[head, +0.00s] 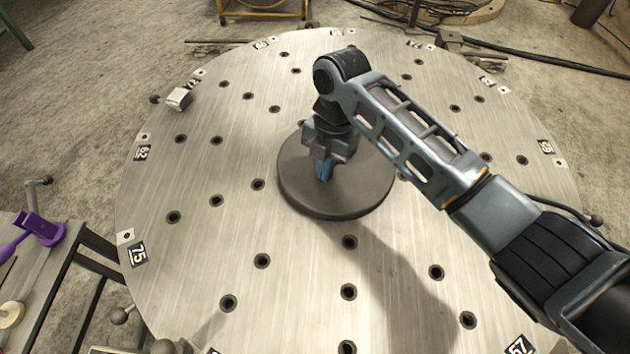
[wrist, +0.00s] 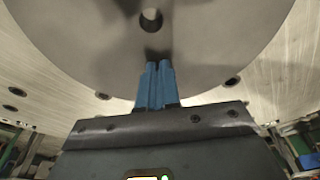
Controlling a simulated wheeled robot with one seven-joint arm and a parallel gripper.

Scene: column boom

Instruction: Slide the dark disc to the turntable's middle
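The dark disc (head: 345,205) lies flat on the large round metal turntable (head: 400,290), around the middle of its surface in the head view. The turntable's exact centre cannot be made out. My gripper (head: 323,172) points down over the disc, left of the disc's middle, and its wrist hides part of the disc. In the wrist view, the two blue fingers (wrist: 155,68) are pressed together with nothing between them. The disc (wrist: 225,30) fills the top there, with a round hole. Whether the fingertips touch the disc cannot be told.
The turntable has several dark bolt holes and numbered rim tags. A small metal block (head: 178,99) sits near its left rim. A bench with a purple clamp (head: 40,228) stands at the left. The turntable surface around the disc is clear.

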